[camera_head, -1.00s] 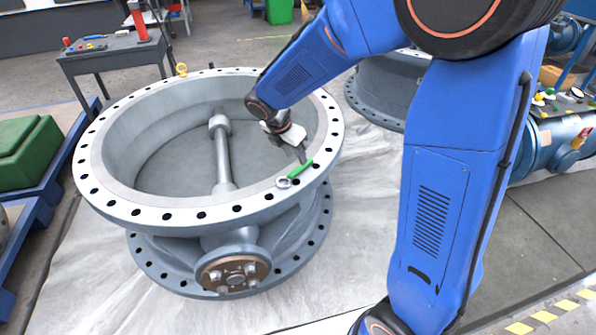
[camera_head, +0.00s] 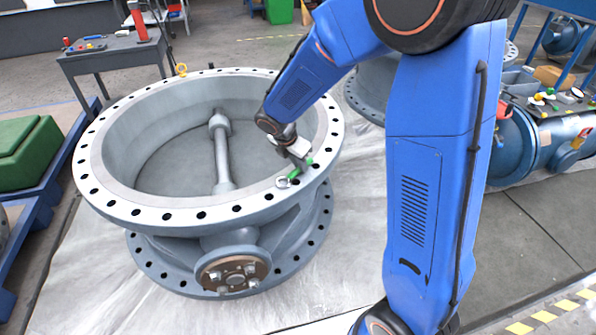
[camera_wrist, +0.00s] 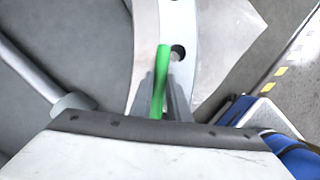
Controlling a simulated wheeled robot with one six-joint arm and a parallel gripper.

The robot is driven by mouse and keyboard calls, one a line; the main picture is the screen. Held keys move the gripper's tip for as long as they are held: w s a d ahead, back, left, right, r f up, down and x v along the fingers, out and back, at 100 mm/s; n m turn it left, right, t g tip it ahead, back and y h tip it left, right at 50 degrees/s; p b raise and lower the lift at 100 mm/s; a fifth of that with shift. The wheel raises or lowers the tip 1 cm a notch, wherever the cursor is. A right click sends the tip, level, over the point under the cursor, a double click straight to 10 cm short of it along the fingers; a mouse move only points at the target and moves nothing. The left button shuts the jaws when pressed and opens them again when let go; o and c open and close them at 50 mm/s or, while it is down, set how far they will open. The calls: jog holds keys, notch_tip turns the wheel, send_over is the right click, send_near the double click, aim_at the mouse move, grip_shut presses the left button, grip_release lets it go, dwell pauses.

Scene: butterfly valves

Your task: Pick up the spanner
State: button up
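The spanner (camera_head: 283,182) lies on the top flange of the large grey valve body (camera_head: 155,212), at its right front. It has a metal ring end and a green handle. In the wrist view the green handle (camera_wrist: 161,75) runs between the two grey fingers of my gripper (camera_wrist: 163,98). In the head view my gripper (camera_head: 303,165) is down at the handle, and a finger hides part of the green. The gap between fingers and handle is too small to tell whether they grip it. The ring end is not visible in the wrist view.
The flange has a row of bolt holes. The valve's open bore holds a grey shaft (camera_head: 222,160). A second grey valve body (camera_head: 372,88) stands behind right, and blue valves (camera_head: 512,140) lie at the right. A tool table (camera_head: 110,55) stands at the back left.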

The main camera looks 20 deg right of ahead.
grip_shut()
notch_tip(320, 180, up, 10)
dwell(0.5)
dwell(4.0)
